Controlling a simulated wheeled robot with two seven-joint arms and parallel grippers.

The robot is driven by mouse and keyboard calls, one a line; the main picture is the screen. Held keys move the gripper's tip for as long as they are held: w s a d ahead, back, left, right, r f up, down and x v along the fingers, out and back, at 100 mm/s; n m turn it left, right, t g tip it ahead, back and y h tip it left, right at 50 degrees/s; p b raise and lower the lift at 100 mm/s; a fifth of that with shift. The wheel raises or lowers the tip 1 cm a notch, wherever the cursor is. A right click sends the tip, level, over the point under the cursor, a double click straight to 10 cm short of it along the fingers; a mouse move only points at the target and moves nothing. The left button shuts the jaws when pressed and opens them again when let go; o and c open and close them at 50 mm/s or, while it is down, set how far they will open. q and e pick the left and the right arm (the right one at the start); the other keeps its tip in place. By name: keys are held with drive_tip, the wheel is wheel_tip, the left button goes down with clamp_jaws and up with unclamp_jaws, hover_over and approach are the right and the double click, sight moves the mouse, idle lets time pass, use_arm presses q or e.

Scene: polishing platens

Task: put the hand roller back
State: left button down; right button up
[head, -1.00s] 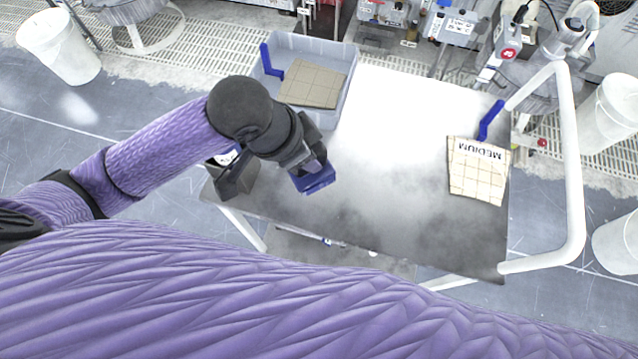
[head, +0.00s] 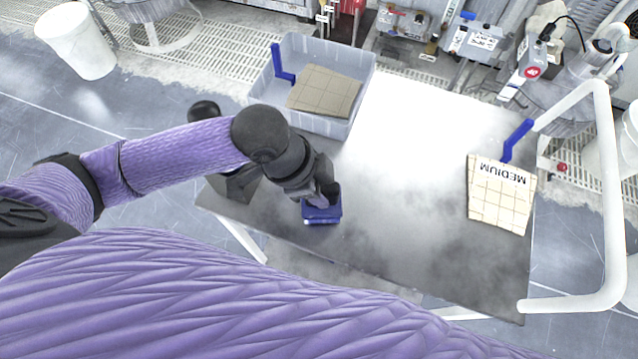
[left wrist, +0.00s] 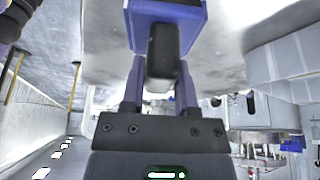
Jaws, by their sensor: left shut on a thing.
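The hand roller (head: 322,211) has a blue frame. It is held over the front left part of the grey table (head: 400,200); whether it touches the table top I cannot tell. My left gripper (head: 318,193) is shut on it and partly hides it. In the left wrist view the roller's blue frame (left wrist: 197,22) and a dark cylinder (left wrist: 163,52) fill the top middle, between the two fingers (left wrist: 158,88). A dark open box (head: 238,186) stands at the table's left end, left of my gripper and partly hidden by my arm. My right gripper is not in view.
A grey bin (head: 357,108) at the table's back left holds a tan gridded pad and a blue-handled piece. A pad marked MEDIUM (head: 500,200) lies at the right, beside another blue handle (head: 517,139). A white rail (head: 612,200) bounds the right end. The table's middle is clear.

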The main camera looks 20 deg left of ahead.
use_arm(q)
drive_tip(key=shift+s+f, duration=0.2)
drive_tip(key=shift+f, duration=0.45)
drive_tip(key=c, duration=0.6)
unclamp_jaws()
drive_tip(key=shift+o, duration=1.2)
drive_tip(key=shift+w, duration=0.15)
drive_tip(key=shift+r, duration=0.35)
drive_tip(key=p+v, duration=0.4)
drive_tip(key=v, duration=0.8)
drive_tip(key=shift+r+p, duration=0.35)
drive_tip(key=shift+p, duration=0.05)
